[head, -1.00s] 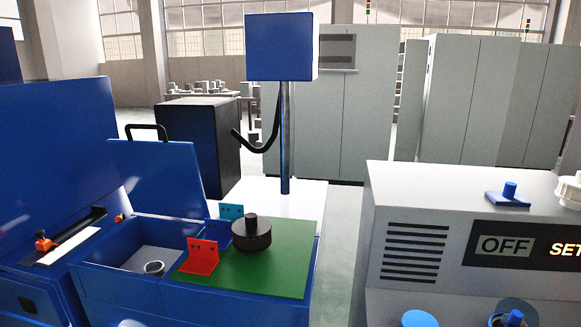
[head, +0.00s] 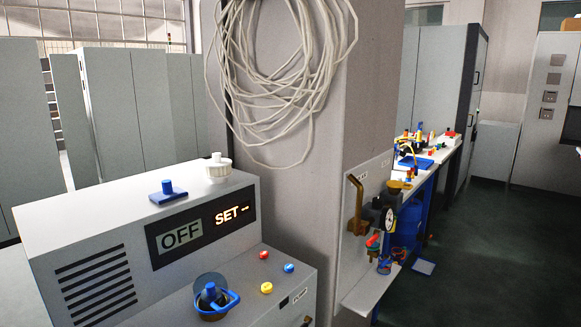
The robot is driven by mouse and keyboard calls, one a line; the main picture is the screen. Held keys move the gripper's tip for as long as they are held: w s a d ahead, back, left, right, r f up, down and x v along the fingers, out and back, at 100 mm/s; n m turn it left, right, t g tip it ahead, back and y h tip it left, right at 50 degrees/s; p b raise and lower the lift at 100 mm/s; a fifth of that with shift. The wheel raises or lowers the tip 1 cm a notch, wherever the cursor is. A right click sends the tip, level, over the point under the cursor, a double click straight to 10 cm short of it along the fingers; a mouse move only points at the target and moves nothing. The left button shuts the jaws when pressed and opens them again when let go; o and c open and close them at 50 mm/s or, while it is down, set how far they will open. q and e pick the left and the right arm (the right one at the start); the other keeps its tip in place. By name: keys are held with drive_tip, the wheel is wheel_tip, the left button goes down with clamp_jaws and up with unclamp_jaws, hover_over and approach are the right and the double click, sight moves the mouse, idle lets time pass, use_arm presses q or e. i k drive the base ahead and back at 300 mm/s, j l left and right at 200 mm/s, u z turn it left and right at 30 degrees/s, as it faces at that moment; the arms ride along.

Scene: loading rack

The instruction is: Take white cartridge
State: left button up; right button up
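A white round, ribbed part with a small knob on top (head: 218,172) stands upright on the top of a grey machine, near its back right edge. It looks like the white cartridge, but I cannot be sure. A blue part with a short peg (head: 168,192) sits to its left on the same top. Neither of my grippers is in view.
The grey machine (head: 95,215) has OFF and SET displays, coloured buttons and a blue-handled round port (head: 212,297). A pillar with coiled cable (head: 285,70) stands right behind it. A panel with a gauge (head: 388,218) and a cluttered bench (head: 425,150) are further right.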

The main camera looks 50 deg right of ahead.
sight(216, 168)
drive_tip(key=z, duration=1)
drive_tip(key=l, duration=1.2)
